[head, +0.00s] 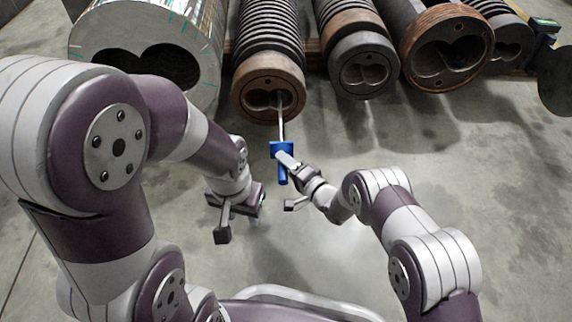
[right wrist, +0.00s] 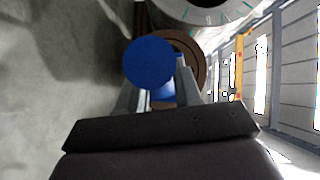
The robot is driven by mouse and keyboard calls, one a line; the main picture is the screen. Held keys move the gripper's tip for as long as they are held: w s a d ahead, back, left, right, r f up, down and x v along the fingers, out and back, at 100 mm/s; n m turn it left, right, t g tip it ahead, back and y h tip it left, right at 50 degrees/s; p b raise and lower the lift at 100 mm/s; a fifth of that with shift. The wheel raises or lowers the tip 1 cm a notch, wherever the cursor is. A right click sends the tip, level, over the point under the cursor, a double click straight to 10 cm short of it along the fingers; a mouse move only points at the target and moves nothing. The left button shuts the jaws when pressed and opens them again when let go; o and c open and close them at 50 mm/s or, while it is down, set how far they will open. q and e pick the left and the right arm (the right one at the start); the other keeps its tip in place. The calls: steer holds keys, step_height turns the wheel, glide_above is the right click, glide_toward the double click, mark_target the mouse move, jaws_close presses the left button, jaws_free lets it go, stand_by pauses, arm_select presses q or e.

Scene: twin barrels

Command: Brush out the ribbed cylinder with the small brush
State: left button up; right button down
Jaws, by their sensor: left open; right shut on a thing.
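The ribbed cylinder (head: 268,32) lies on its side at the top centre of the head view, its brown end face (head: 262,84) with a twin-bore opening toward me. The small brush has a blue handle (head: 282,150) and a thin metal rod (head: 281,125). The rod runs into the right part of the opening; its bristles are hidden. My right gripper (head: 285,180) is shut on the blue handle in front of the cylinder. In the right wrist view the handle's round blue end (right wrist: 150,62) covers much of the brown face (right wrist: 199,65). My left gripper (head: 241,220) is open and empty, lower left of the handle.
A large silver barrel (head: 88,45) lies left of the ribbed cylinder. Several dark and brown barrels, including a ribbed one (head: 363,45) and a wide brown-faced one (head: 448,48), lie to its right. The concrete floor (head: 480,170) in front is clear.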

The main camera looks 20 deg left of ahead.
mark_target(286, 151)
steer(key=shift+w+a+f+b, duration=0.1)
steer(key=shift+w+a+b, duration=0.1)
steer(key=shift+w+b, duration=0.45)
steer(key=shift+w+a+f+b, duration=0.1)
steer(key=shift+w+a+b, duration=0.05)
steer(key=shift+w+b, duration=0.45)
steer(key=shift+w+a+r+b, duration=0.1)
steer(key=shift+w+a+b, duration=0.1)
steer(key=shift+w+b, duration=0.3)
steer(key=shift+w+r, duration=0.1)
steer(key=shift+w, duration=0.05)
